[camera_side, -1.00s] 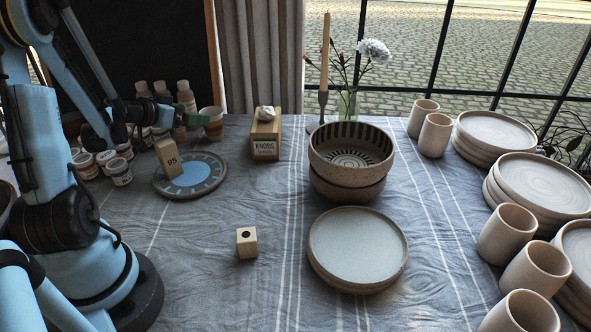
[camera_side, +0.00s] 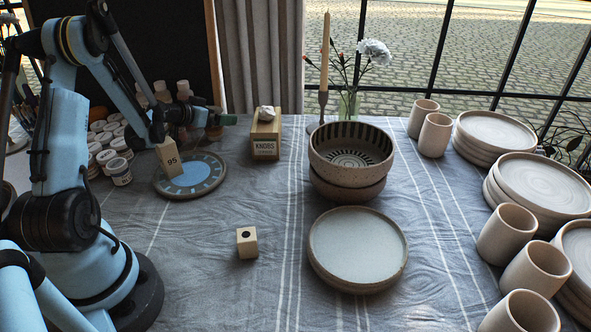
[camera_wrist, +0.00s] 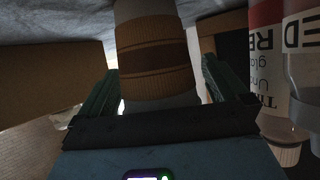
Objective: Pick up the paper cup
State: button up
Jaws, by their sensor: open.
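The paper cup (camera_wrist: 155,52) stands between the two green fingers of my gripper (camera_wrist: 158,86) in the wrist view.
Bottles with lettering (camera_wrist: 265,60) stand close on the right in the wrist view. A KNOBS box (camera_side: 265,140) stands right of my gripper.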

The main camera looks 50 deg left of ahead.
jog(key=c, duration=1)
jog(key=shift+r, duration=0.2)
